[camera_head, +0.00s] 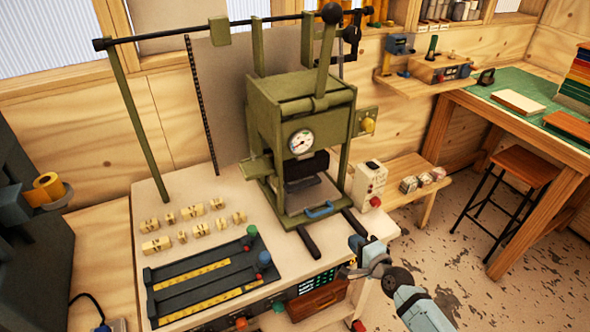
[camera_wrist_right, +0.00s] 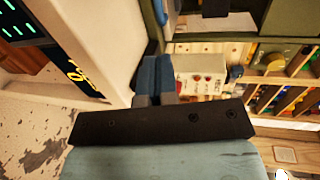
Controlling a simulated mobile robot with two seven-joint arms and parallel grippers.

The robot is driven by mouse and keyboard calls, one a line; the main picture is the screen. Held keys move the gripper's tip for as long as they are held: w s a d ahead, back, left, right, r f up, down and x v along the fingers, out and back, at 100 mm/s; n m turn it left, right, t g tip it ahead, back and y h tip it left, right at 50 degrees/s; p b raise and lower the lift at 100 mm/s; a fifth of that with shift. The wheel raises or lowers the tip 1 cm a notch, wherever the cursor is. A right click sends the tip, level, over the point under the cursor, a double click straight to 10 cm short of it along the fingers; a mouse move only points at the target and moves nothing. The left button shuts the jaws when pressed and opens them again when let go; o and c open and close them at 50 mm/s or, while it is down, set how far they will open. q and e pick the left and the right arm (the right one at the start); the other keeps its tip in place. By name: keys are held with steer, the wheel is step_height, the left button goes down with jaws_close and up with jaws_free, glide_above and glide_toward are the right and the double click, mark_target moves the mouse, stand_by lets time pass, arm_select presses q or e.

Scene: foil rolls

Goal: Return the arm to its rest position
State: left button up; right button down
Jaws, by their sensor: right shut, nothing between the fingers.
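My right arm comes in from the lower right in the head view. Its gripper (camera_head: 350,271) is beside the front right corner of the pale workbench (camera_head: 150,205), near the bench's front edge. In the right wrist view the two dark blue fingers (camera_wrist_right: 155,72) are together with nothing between them. My left gripper is not in view.
A green press (camera_head: 300,130) with a gauge stands on the bench. Small yellow type blocks (camera_head: 195,210) and a dark rack (camera_head: 205,280) lie to its left. A white control box (camera_head: 369,184) is right of the press. Open floor (camera_head: 440,250) and a stool (camera_head: 515,185) lie further right.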

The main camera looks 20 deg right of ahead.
steer(key=s+a+n+g+p, duration=0.2)
steer(key=s+a+n, duration=0.6)
steer(key=s+n, duration=0.2)
steer(key=s+a+n+g+y+p, duration=0.1)
steer(key=s+a+n+g+p, duration=0.1)
steer(key=s+a+n, duration=0.6)
steer(key=shift+s+n+g+y+p, duration=0.3)
steer(key=shift+s+n+p, duration=0.35)
steer(key=shift+s+n, duration=0.45)
steer(key=c, duration=1.8)
jaws_free()
